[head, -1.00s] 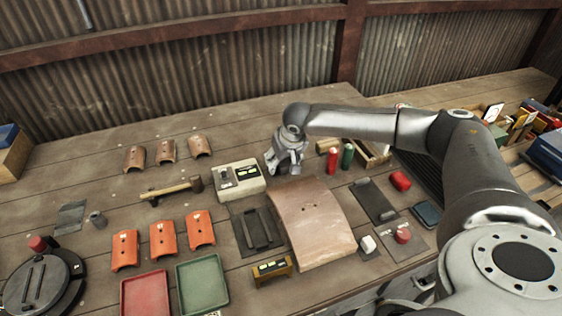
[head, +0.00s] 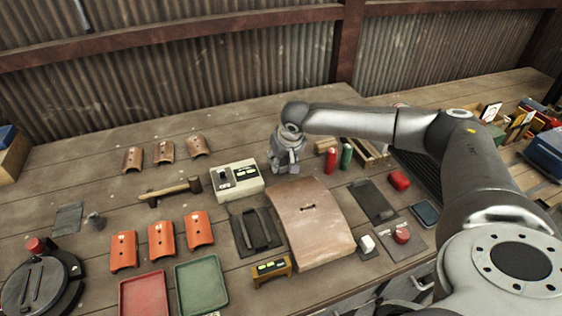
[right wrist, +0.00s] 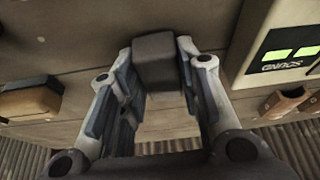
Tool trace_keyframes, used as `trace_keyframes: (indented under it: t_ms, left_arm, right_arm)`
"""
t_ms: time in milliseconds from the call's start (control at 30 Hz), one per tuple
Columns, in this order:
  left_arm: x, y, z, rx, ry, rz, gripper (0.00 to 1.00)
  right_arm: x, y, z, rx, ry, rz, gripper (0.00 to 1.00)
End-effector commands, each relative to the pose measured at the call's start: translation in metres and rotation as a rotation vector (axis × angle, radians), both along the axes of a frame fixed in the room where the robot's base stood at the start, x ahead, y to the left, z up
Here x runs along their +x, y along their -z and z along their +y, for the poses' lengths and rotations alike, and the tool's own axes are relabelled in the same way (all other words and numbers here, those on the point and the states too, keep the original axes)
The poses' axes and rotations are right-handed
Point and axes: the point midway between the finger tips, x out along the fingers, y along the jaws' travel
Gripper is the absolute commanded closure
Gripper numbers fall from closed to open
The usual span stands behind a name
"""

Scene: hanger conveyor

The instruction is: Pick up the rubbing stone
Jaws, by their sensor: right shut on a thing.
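The rubbing stone (right wrist: 155,60) is a dark grey block in the right wrist view. It sits between the two fingers of my right gripper (right wrist: 153,75), which is shut on it. In the head view my right gripper (head: 286,168) points down at the bench, behind the curved brown plate and right of the white box with the green display. The stone is hidden by the gripper there. I cannot tell whether the stone still touches the bench. My left gripper is not in view.
The white display box (head: 237,179) stands close left of the gripper. The curved brown plate (head: 312,235) lies in front. A red cylinder (head: 331,160) and a green cylinder (head: 346,156) stand to the right. The bench (head: 255,125) behind is clear up to the corrugated wall.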

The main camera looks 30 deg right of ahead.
Motion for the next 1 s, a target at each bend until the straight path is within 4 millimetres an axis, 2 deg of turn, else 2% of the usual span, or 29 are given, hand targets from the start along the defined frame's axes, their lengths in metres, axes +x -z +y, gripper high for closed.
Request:
trace_keyframes:
  t_ms: [167, 233, 500, 800, 1000]
  left_arm:
    - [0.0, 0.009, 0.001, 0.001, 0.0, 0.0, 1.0]
    - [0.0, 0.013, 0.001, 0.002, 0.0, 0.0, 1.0]
    - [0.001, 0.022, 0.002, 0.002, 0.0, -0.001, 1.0]
    - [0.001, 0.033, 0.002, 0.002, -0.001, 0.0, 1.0]
    - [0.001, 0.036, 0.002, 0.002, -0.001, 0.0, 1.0]
  right_arm:
    - [0.001, -0.017, 0.0, 0.0, 0.0, -0.005, 0.96]
    - [0.0, -0.029, -0.001, 0.001, -0.001, -0.006, 0.96]
    - [-0.051, -0.087, -0.001, -0.002, -0.002, -0.006, 0.96]
    - [-0.109, -0.111, -0.002, -0.003, 0.0, -0.003, 0.96]
    - [-0.132, -0.123, -0.002, -0.001, 0.0, -0.003, 0.96]
